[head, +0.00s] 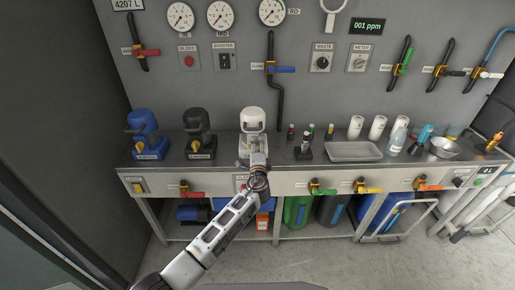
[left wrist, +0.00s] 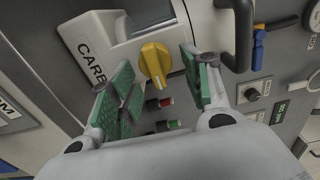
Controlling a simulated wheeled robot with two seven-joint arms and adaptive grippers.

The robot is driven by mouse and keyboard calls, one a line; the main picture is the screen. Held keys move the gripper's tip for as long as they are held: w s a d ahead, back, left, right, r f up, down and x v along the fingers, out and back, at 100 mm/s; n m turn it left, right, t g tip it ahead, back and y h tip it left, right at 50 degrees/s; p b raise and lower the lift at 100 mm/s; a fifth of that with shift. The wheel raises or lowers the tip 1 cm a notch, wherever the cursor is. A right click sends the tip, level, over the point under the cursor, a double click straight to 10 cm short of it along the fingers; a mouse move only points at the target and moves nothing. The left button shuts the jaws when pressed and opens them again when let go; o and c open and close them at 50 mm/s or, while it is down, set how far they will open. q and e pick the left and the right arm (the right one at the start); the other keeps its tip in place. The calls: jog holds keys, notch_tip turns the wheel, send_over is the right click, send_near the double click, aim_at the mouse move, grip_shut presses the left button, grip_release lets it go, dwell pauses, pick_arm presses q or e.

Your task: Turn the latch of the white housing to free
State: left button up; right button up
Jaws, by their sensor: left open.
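The white housing (head: 253,117) stands on the steel counter in the head view, beside a black and a blue one. In the left wrist view the white housing (left wrist: 108,38) fills the upper left and carries dark lettering starting "CARB". Its yellow latch (left wrist: 155,58) is a knob on its face. My left gripper (head: 256,158) reaches up to the housing from the front and hides the latch in the head view. In the left wrist view the left gripper (left wrist: 157,66) is open, its green-padded fingers on either side of the latch, with gaps showing. My right gripper is not in view.
The black housing (head: 199,128) and blue housing (head: 146,130) stand to the left. Small vials (head: 310,131) and a grey tray (head: 354,152) stand to the right. Coloured valve handles line the counter's front (head: 215,180). Gauges and pipes are on the wall behind.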

pick_arm(q)
jog(key=shift+s, duration=0.15)
jog(key=s, duration=0.7)
jog(key=shift+s, duration=0.15)
jog(key=shift+f, duration=0.1)
dwell(0.7)
